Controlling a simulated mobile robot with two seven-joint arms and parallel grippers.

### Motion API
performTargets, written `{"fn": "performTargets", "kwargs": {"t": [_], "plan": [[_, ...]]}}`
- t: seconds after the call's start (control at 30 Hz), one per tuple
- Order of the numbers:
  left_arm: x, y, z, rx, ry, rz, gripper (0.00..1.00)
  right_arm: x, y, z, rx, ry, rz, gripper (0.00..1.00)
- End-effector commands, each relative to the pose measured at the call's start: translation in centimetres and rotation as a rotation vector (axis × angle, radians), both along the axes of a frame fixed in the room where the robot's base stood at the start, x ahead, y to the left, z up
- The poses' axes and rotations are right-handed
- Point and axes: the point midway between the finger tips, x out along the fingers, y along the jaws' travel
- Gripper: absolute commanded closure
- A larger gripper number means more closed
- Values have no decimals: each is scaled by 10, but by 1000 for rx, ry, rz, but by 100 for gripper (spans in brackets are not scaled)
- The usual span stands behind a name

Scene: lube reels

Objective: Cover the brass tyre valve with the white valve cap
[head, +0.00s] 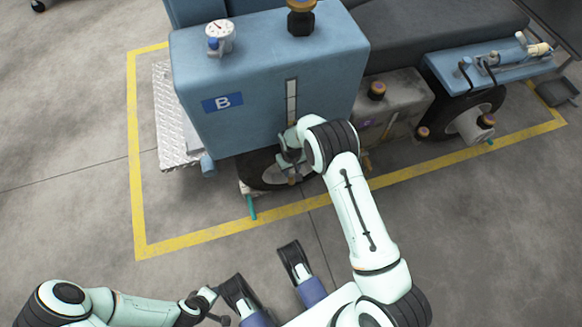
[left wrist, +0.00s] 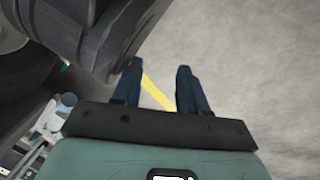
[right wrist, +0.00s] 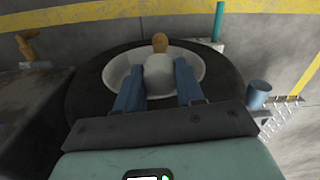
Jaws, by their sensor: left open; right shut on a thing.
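The brass tyre valve (right wrist: 160,42) shows in the right wrist view, in front of the pale wheel rim (right wrist: 200,62) of a black tyre (right wrist: 88,95). My right gripper (right wrist: 158,82) is shut on the white valve cap (right wrist: 158,72), which sits between its blue fingers. The brass tip shows just beyond the cap; I cannot tell whether they touch. In the head view my right gripper (head: 290,160) is down at the tyre (head: 262,172), where the arm partly hides it. My left gripper (left wrist: 157,82) is open and empty, pointing at the floor.
A blue cabinet marked B (head: 250,130) stands directly over the tyre. A green post (head: 252,207) stands in front of it, also in the right wrist view (right wrist: 219,20). A blue cylinder (right wrist: 258,95) is beside the tyre. Yellow lines (head: 190,240) mark the open grey floor.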

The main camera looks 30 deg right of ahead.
Motion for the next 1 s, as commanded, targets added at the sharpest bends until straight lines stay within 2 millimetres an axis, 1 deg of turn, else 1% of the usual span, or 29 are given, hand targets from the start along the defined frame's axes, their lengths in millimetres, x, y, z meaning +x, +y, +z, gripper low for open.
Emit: {"fn": "performTargets", "kwargs": {"t": [0.2, 1.0], "plan": [[-13, 2, -12, -2, 43, 4, 57, 0, 0, -11, 0, 2, 0, 91], [-58, 8, -43, -11, 195, 17, 57, 0, 0, -43, 0, 1, 0, 91]]}}
